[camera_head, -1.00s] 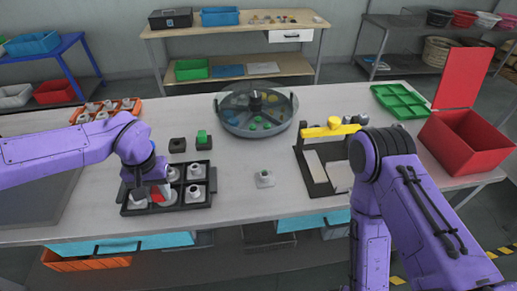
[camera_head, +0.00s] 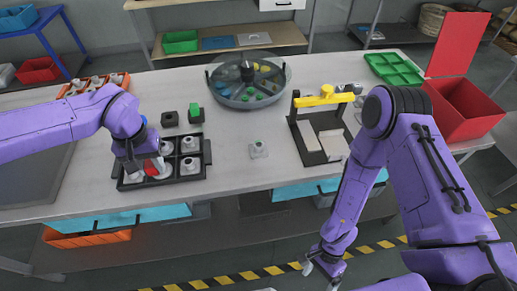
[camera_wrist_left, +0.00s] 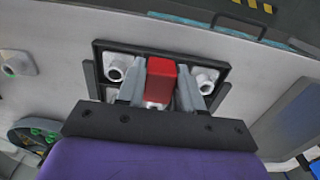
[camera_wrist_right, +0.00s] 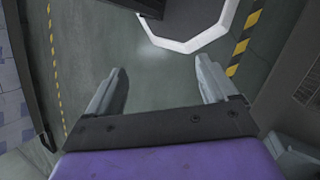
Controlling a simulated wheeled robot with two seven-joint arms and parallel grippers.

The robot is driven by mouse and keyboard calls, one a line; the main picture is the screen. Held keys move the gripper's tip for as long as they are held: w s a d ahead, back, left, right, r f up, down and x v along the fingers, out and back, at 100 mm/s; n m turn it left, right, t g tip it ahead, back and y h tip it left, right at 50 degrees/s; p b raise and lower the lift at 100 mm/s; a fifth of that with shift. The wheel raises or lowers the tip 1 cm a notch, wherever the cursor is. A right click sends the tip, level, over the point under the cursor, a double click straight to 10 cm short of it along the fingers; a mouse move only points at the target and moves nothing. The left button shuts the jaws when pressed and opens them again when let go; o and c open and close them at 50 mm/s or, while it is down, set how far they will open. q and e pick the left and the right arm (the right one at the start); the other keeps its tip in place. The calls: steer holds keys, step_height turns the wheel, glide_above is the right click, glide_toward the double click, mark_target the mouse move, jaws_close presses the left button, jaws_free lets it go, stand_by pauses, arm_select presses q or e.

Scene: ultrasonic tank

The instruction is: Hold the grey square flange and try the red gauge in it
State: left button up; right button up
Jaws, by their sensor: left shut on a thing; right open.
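The red gauge (camera_head: 152,167) is between the fingers of my left gripper (camera_head: 142,171), over the front of the black tray (camera_head: 207,158). In the left wrist view, the gauge (camera_wrist_left: 161,80) is a red block with a pale part below it, and the left fingers (camera_wrist_left: 160,88) are shut on it. I cannot tell whether it touches the tray. A grey flange with a squarish base (camera_head: 258,150) stands alone on the table, right of the tray. My right gripper (camera_head: 325,268) is open and empty, low in front of the table; its fingers (camera_wrist_right: 158,88) show apart over the floor.
More pale flanges (camera_head: 190,144) stand in the tray. Behind are a dark block (camera_head: 169,119), a green piece (camera_head: 195,112) and a round grey tank (camera_head: 248,96). A black stand with a yellow bar (camera_head: 322,99) is at right, near a red box (camera_head: 470,118). The table's front middle is clear.

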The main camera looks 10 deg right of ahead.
steer(key=w+a+r+m+g+y, duration=0.2)
steer(key=w+a+r+m+y, duration=0.2)
steer(key=w+a+r+y, duration=0.55)
steer(key=w+a+r+t+y, duration=0.2)
steer(key=w+r+t+y, duration=0.15)
steer(key=w+r, duration=0.6)
steer(key=w+d+r+t+y, duration=0.1)
steer(key=w+d+r, duration=0.15)
steer(key=w, duration=0.45)
steer(key=w+d+r+t+y, duration=0.1)
steer(key=w+d+r+t, duration=0.1)
steer(key=w+r, duration=0.35)
steer(key=h, duration=0.3)
glide_toward(262, 145)
steer(key=shift+f+t, duration=0.15)
steer(key=shift+t, duration=0.2)
steer(key=shift+w+f, duration=0.15)
steer(key=shift+f, duration=0.15)
steer(key=x, duration=1)
steer(key=shift+d+f, duration=0.1)
